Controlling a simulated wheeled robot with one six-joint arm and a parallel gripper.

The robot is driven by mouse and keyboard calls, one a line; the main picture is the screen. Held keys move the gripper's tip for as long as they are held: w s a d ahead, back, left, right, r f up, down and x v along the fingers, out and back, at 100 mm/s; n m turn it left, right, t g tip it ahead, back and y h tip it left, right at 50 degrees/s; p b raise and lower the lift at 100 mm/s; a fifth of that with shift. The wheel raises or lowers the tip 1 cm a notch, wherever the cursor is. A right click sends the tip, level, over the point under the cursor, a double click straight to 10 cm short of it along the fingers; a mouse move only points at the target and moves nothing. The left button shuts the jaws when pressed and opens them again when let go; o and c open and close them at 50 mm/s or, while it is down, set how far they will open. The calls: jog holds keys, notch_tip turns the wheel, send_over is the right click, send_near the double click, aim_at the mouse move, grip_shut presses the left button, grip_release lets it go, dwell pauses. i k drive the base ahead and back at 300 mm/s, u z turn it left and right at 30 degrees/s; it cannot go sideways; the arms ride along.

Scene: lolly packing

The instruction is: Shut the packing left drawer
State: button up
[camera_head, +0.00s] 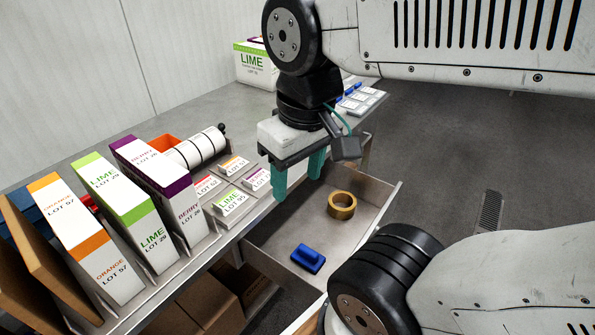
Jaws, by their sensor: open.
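The packing left drawer (300,228) is a grey metal drawer pulled well out from under the bench, with its front panel (372,212) on the right. A brown tape roll (342,205) and a blue block-like item (307,258) lie in it. My gripper (297,180) has teal fingers pointing down, apart and empty. In the picture it hangs over the inner, bench-side part of the drawer. How high it is above the drawer I cannot tell. My arm hides part of the drawer's near right corner.
The bench (222,92) carries orange, lime and berry cartons (130,190), a label rack (222,190) and a white roll (195,148). A lime box (255,65) stands at the back. Brown cardboard boxes (215,295) sit below.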

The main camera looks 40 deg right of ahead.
aim_at(303, 217)
jog(key=k, duration=1.25)
jog(key=z, duration=0.7)
jog(key=i, duration=1.05)
jog(key=u, duration=0.1)
